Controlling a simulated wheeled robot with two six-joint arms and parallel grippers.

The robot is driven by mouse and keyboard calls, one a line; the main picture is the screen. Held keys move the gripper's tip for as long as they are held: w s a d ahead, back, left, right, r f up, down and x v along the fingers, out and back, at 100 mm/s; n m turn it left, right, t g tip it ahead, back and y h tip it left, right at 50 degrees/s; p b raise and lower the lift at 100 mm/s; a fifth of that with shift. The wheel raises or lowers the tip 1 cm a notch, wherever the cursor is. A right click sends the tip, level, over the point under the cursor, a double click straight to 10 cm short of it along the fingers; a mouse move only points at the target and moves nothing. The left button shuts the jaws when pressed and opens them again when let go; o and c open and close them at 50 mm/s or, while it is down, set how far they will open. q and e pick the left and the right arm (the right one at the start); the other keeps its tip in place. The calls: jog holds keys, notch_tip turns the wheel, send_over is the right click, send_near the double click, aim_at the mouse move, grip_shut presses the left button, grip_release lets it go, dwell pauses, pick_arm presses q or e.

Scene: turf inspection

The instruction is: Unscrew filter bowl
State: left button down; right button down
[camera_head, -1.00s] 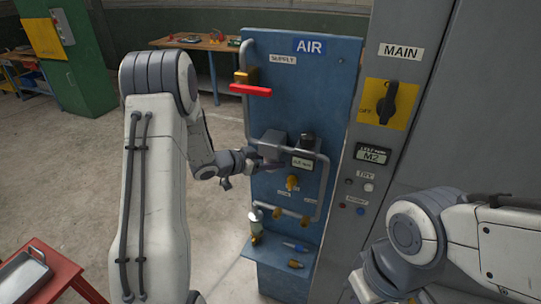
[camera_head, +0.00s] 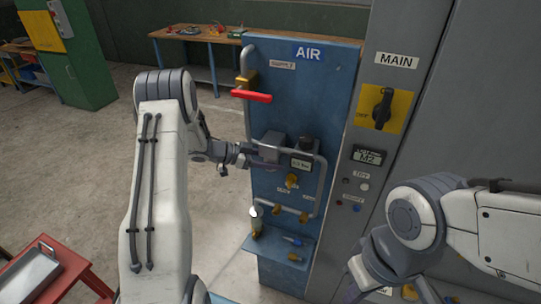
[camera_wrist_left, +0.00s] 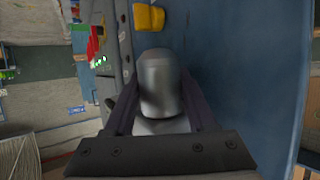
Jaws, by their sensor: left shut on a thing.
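The filter bowl (camera_wrist_left: 160,85) is a smooth grey rounded cylinder in the left wrist view. It sits between the two dark fingers of my left gripper (camera_wrist_left: 162,112), which is shut on it. In the head view my left gripper (camera_head: 264,158) reaches from the left to just under the grey filter housing (camera_head: 272,143) on the blue air panel (camera_head: 330,85). The bowl is mostly hidden there by the fingers. My right gripper (camera_head: 398,293) is at the bottom edge, partly cut off; its jaw state is unclear.
A red-handled supply valve (camera_head: 251,96) is above the housing. A regulator with a gauge (camera_head: 303,160), pipes and brass fittings are close on the right. A small shelf (camera_head: 270,249) below holds small parts. A grey cabinet stands right; a red cart (camera_head: 70,262) stands at lower left.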

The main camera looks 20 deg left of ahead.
pick_arm(q)
jog(key=shift+m+g+h, duration=0.3)
jog(key=shift+m, duration=0.1)
jog(key=shift+m+g+h, duration=0.4)
jog(key=shift+m+g, duration=0.3)
jog(key=shift+g, duration=0.1)
jog(key=m+g, duration=0.1)
jog(key=m+g+b, duration=0.1)
jog(key=g+b, duration=0.1)
jog(key=shift+f+m+h, duration=0.25)
jog(key=shift+m+h, duration=0.05)
jog(key=shift+m, duration=0.1)
jog(key=shift+r+m+g, duration=0.15)
jog(key=shift+m+g, duration=0.25)
jog(key=shift+g, duration=0.1)
jog(key=shift+r, duration=0.1)
jog(key=shift+c, duration=0.7)
grip_release()
jog(key=shift+c, duration=0.8)
